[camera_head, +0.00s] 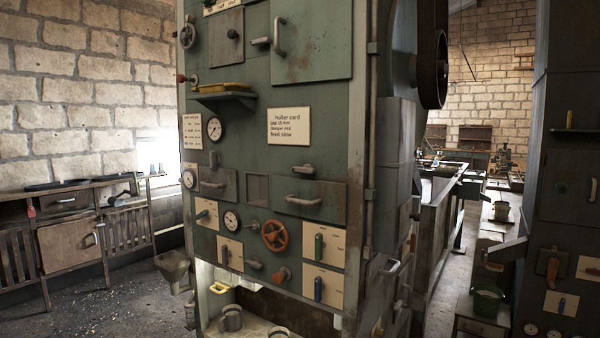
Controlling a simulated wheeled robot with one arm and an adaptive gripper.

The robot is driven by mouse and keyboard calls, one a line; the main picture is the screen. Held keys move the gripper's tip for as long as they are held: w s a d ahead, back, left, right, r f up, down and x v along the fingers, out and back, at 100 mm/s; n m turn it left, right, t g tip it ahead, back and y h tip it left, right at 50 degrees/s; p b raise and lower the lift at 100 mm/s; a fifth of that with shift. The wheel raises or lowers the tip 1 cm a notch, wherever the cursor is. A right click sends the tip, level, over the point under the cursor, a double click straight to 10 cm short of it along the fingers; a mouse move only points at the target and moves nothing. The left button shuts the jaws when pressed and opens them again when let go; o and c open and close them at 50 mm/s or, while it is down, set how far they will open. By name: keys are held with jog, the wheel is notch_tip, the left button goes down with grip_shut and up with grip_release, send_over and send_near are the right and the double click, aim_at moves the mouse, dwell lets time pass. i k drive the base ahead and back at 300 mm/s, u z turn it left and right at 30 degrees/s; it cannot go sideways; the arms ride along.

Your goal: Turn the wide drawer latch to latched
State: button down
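The wide drawer (330,194) is a grey-green front in the middle of the tall green machine, with a pale bar handle (303,200) low on it. A small grey latch (303,170) sits at the drawer's top edge and looks to lie roughly sideways. Its labels, if any, are too small to read, so I cannot tell which setting it is at. The drawer looks flush with the panel. My gripper is not in view.
A narrower drawer (217,185) with its own upright latch (213,160) is to the left. Below are an orange handwheel (275,236), gauges and lever plates. A small shelf (224,96) sticks out above left. A workbench (66,215) stands far left; floor between is open.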

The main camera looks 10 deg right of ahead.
aim_at(305, 169)
jog(key=k, duration=0.6)
jog(key=u, duration=0.35)
jog(key=i, duration=1)
jog(key=u, duration=0.65)
